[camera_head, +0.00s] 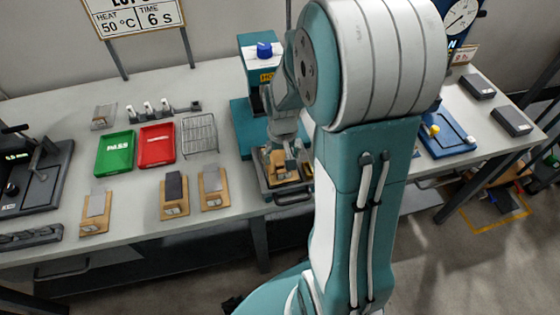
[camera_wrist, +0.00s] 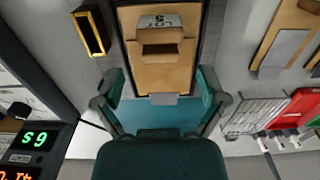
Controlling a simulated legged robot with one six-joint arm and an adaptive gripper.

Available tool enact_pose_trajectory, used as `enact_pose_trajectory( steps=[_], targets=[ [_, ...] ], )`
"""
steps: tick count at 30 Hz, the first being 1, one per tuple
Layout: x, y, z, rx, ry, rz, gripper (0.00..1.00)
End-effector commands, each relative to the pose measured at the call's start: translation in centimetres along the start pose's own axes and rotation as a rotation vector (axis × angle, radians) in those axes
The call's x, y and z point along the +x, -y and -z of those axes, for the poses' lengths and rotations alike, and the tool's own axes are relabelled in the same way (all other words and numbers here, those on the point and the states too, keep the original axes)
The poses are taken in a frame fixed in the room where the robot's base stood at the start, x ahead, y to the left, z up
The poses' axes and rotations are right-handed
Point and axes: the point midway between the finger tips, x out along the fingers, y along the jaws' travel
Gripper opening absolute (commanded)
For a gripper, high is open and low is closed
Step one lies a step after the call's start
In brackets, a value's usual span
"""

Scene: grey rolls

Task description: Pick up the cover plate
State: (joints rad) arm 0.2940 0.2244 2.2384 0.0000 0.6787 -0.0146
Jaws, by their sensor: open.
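In the wrist view the wooden fixture (camera_wrist: 163,72) carries a brown block and a pale label card. A small grey piece (camera_wrist: 163,99) at its near edge lies between the fingers. I cannot tell whether this piece is the cover plate. Other grey plates (camera_head: 174,186) lie on wooden fixtures at the left.
The teal press (camera_head: 259,60) stands behind my gripper. Left of it are a wire rack (camera_head: 199,135), a red tray (camera_head: 157,146) and a green tray (camera_head: 115,153). A lit display (camera_wrist: 38,138) is close at the left in the wrist view. Bare bench lies between the fixtures.

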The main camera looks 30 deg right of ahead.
Motion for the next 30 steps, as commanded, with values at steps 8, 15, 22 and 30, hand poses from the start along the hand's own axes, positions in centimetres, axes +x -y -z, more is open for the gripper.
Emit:
enact_pose_trajectory(
  steps=[8, 15, 22, 30],
  targets=[
    [3.1, 0.0, -0.2, 0.000, 0.001, 0.000, 0.91],
    [3.1, 0.0, -0.2, 0.000, 0.000, 0.000, 0.74],
    [3.1, 0.0, -0.2, 0.000, 0.000, 0.000, 0.10],
    [3.1, 0.0, -0.3, 0.000, 0.001, 0.000, 0.03]
  ],
)
